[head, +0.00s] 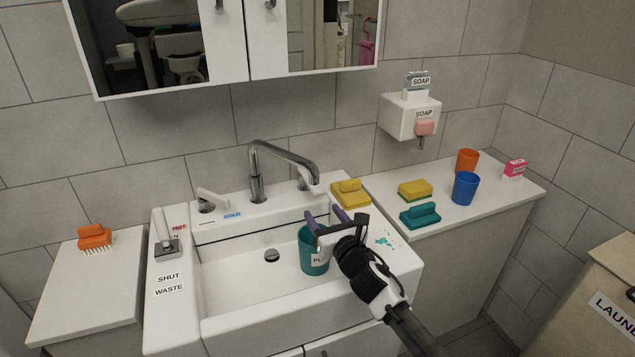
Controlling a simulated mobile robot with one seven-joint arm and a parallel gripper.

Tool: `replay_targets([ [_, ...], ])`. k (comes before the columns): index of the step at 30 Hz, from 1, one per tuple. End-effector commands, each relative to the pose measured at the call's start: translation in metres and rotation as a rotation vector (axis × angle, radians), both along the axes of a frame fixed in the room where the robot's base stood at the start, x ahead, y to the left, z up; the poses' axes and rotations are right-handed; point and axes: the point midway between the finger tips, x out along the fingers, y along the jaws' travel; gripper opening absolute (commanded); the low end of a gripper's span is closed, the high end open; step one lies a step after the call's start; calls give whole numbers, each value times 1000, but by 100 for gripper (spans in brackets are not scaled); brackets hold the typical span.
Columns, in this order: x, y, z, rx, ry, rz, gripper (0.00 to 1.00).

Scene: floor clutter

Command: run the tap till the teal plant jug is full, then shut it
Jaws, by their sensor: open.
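The teal plant jug (312,262) stands in the white sink basin (235,292), with a partly covered label on its front. The chrome tap (257,178) rises behind the basin, its spout reaching right to an end above and behind the jug. No water stream is visible. A pale lever (212,199) sits left of the tap, near small HOT and COLD labels. My gripper (326,216) is open, its purple-tipped fingers at the jug's upper right. I cannot tell if they touch it. The jug's inside and water level are hidden.
A waste lever (163,240) stands on the left ledge, above SHUT and WASTE labels. A mirror cabinet (230,40) overhangs the back.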

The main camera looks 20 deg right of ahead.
Motion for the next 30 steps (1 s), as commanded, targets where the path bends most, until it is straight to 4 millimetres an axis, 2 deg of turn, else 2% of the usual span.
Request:
replay_targets([
  [1, -6, -15, -5, -25, 15, -27, 58],
  [3, -11, -26, -11, -48, 28, -49, 58],
  [8, -6, -31, -13, -61, 35, -58, 58],
  [24, 83, -26, -12, -57, 35, -56, 58],
  [30, 109, -26, -13, -59, 34, -56, 58],
])
